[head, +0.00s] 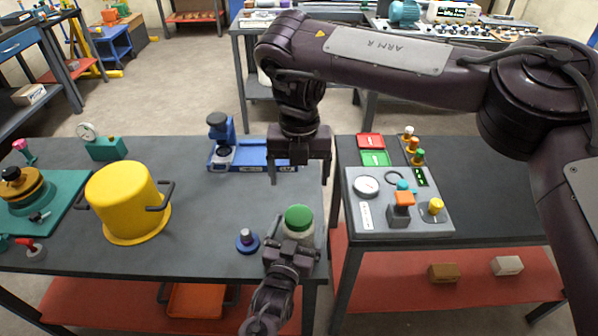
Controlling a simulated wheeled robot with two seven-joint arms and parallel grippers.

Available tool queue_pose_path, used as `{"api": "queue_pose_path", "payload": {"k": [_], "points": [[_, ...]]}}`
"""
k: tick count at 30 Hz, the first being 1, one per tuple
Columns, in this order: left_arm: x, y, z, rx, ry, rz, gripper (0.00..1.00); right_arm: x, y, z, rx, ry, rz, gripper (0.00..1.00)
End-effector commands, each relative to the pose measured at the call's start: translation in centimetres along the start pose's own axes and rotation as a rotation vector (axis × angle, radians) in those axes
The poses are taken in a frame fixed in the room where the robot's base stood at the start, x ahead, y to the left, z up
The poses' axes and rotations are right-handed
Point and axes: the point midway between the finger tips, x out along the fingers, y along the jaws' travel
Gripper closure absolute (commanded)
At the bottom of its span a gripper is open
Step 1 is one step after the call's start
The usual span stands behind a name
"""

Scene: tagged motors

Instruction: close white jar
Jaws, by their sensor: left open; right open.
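A pale, whitish jar (306,236) stands near the front right corner of the left table, with a round green top (299,217) on it. I cannot tell how tightly the green top sits. My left gripper (291,243) is open at the front of the jar and hides much of its body; contact is unclear. My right gripper (299,181) is open and empty, pointing down behind and above the green top in the picture.
A yellow pot (129,203) with dark handles stands left on the grey table (205,215). A blue device (222,140) on a blue base is behind. A control panel (397,205) with gauge and knobs lies on the right table, across a narrow gap.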

Motion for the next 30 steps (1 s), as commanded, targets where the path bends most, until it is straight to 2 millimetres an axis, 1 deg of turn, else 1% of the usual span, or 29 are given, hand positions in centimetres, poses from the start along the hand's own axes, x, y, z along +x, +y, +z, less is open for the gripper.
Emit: {"api": "queue_pose_path", "payload": {"k": [2, 5, 12, 15, 18, 22, 30], "points": [[-0.1, 0.0, 0.0, 0.0, 0.0, 0.0, 0.09, 0.0, 0.0, 0.0, 0.0, 0.0, 0.0, 0.18], [-1.0, 0.0, 0.2, 0.0, -0.002, 0.0, 0.09, 0.2, 0.0, 0.0, 0.0, 0.0, 0.0, 0.18], [-5.1, 0.0, 0.2, -0.001, -0.002, 0.0, 0.09, 0.7, 0.0, 0.0, 0.0, 0.0, 0.0, 0.18], [-6.5, 0.0, 0.2, 0.0, -0.002, 0.0, 0.09, 0.8, 0.0, 0.0, 0.0, 0.0, 0.0, 0.18], [-7.4, 0.0, 0.1, 0.0, -0.001, 0.0, 0.09, 0.9, 0.0, 0.0, 0.0, 0.0, 0.0, 0.18], [-7.8, 0.0, 0.0, 0.0, 0.0, 0.0, 0.09, 0.9, 0.0, 0.0, 0.0, 0.0, 0.0, 0.18], [-7.8, 0.0, 0.0, 0.0, 0.0, 0.0, 0.09, 0.9, 0.0, 0.0, 0.0, 0.0, 0.0, 0.18]]}}
